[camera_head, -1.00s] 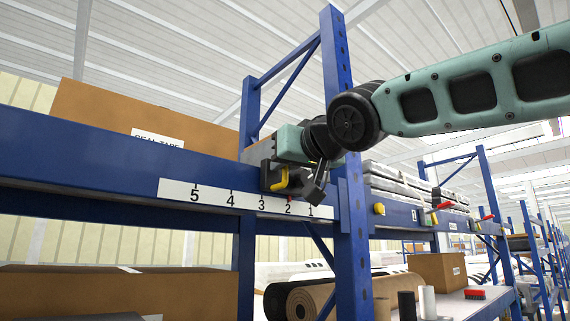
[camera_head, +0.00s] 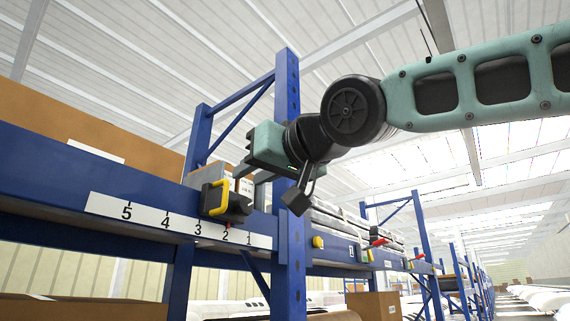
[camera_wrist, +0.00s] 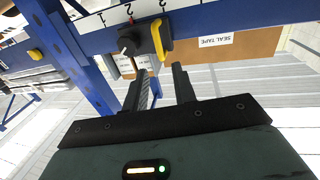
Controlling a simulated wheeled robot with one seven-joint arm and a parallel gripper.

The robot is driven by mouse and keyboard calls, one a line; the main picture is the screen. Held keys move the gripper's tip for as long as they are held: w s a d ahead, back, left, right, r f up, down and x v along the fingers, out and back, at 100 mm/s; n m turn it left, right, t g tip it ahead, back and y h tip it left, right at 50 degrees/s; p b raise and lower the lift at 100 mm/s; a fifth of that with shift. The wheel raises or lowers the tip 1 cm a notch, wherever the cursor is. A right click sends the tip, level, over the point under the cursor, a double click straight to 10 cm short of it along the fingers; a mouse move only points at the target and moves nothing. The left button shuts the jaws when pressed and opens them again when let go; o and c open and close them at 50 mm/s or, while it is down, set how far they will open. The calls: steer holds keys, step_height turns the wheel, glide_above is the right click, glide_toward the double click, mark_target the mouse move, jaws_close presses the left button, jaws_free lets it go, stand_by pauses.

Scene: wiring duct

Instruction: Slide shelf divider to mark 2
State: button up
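The shelf divider (camera_head: 228,205) is a black block with a yellow handle on the front of the blue beam. Its small red pointer is over the 2 on the white number strip (camera_head: 148,217). In the wrist view the divider (camera_wrist: 135,42) is beyond my fingertips, with the yellow handle at its right. My gripper (camera_head: 245,168) is just above and right of the divider in the head view. In the wrist view my gripper (camera_wrist: 159,70) has its two dark fingers apart, with nothing between them. It appears clear of the handle.
A blue upright (camera_head: 289,150) stands right of the divider, close to my wrist. A brown box (camera_head: 80,135) sits on the shelf behind the beam at left. A yellow knob (camera_head: 318,242) is on the beam farther right. Open air lies in front of the beam.

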steer(key=b+v, duration=0.1)
steer(key=v, duration=0.7)
stand_by(0.4)
step_height(320, 180, down, 35)
steer(key=w+g+h, duration=0.1)
steer(key=g+h, duration=0.5)
steer(key=g, duration=0.1)
steer(key=s+d+f+g+h, duration=0.1)
steer(key=s+d+f, duration=0.3)
steer(key=f, duration=0.4)
steer(key=s+d+f+g+h, duration=0.2)
steer(key=s+d+f+g, duration=0.1)
steer(key=s+f, duration=0.3)
steer(key=s+d+f+g+h, duration=0.1)
steer(key=s+d+f+g, duration=0.2)
steer(key=f, duration=0.6)
steer(key=shift+s+d+f, duration=0.3)
steer(key=shift+s+d, duration=0.7)
steer(key=shift+d, duration=0.2)
